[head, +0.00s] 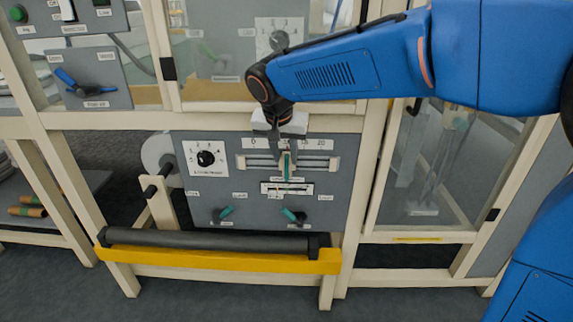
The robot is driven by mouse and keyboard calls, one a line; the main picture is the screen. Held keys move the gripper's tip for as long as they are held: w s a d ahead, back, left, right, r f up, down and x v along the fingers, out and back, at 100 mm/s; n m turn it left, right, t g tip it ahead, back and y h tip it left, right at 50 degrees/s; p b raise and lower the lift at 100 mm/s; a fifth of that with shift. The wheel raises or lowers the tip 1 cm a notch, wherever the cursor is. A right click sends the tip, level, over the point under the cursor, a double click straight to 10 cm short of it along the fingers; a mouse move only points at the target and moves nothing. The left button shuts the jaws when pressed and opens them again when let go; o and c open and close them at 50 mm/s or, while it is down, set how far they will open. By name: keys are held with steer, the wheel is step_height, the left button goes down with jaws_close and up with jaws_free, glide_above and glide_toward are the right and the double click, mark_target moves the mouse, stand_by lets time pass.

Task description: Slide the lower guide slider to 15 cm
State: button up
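A guide slider with a teal handle (287,167) sits on a pale horizontal rail (252,162) on the grey control panel (228,145). The scale above the rail shows 0 at the left and 15 (305,143) and 20 at the right; my gripper hides the middle marks. The handle stands left of the 15. My gripper (287,150) points down at the handle, with its fingers beside the handle's upper part. Whether they touch it is too small to tell. A small white scale plate (287,188) is below the rail.
A rotary knob (206,158) is left of the rail. Two teal-handled levers (226,211) (292,214) are low on the panel. A dark roller (210,240) and a yellow bar (215,260) run across the front below. A glazed door (425,165) stands to the right.

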mark_target(286, 161)
steer(key=shift+x, duration=2.25)
jaws_close()
